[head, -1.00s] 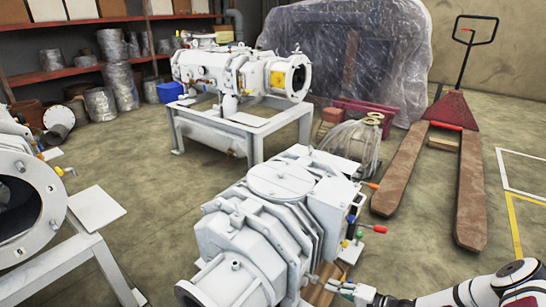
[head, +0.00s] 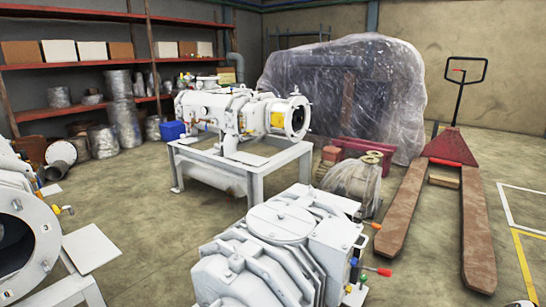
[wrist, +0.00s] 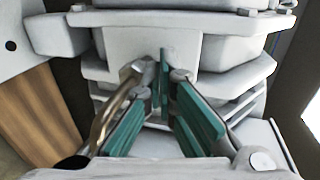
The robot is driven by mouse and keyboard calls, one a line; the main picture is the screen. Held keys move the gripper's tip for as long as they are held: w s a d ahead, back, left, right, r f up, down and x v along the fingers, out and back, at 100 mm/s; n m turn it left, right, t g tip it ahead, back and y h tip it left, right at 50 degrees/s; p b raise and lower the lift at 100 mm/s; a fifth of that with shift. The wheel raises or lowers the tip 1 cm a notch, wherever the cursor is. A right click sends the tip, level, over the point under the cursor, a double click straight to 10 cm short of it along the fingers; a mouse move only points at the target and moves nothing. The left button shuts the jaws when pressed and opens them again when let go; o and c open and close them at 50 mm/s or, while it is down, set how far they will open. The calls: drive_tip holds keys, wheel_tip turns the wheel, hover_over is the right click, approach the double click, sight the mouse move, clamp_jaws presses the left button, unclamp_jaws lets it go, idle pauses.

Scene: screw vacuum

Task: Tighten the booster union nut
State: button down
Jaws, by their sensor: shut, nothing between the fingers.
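The booster, a white ribbed pump body (head: 290,245), stands at the bottom centre of the head view. In the wrist view its pale housing (wrist: 185,50) fills the top. A curved brassy pipe (wrist: 108,118) rises on the left to a metallic fitting (wrist: 138,70), which looks like the union nut. My gripper (wrist: 165,88), with green finger pads, is shut and empty in front of the housing, just right of the fitting. I cannot tell whether the fingertips touch it. The gripper and the nut are not visible in the head view now.
A red-handled lever (head: 378,270) sticks out from the booster's right side. Another white pump (head: 240,112) stands on a frame behind, and a third machine (head: 20,240) is at left. A pallet jack (head: 478,220) is at right.

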drive_tip(key=shift+w+d, duration=0.4)
drive_tip(key=shift+w, duration=0.15)
idle(0.4)
drive_tip(key=shift+w+d, duration=0.2)
drive_tip(key=shift+w, duration=0.05)
drive_tip(key=shift+w+d+f+b, duration=0.15)
drive_tip(key=shift+w+b, duration=0.05)
drive_tip(key=shift+b, duration=0.2)
idle(0.4)
drive_tip(key=shift+f+p+v, duration=0.15)
drive_tip(key=shift+p+v, duration=0.1)
drive_tip(key=shift+v, duration=1.25)
drive_tip(key=shift+f+p+v, duration=0.15)
drive_tip(key=shift+p+v, duration=0.1)
drive_tip(key=shift+v, duration=1.2)
drive_tip(key=shift+d, duration=0.2)
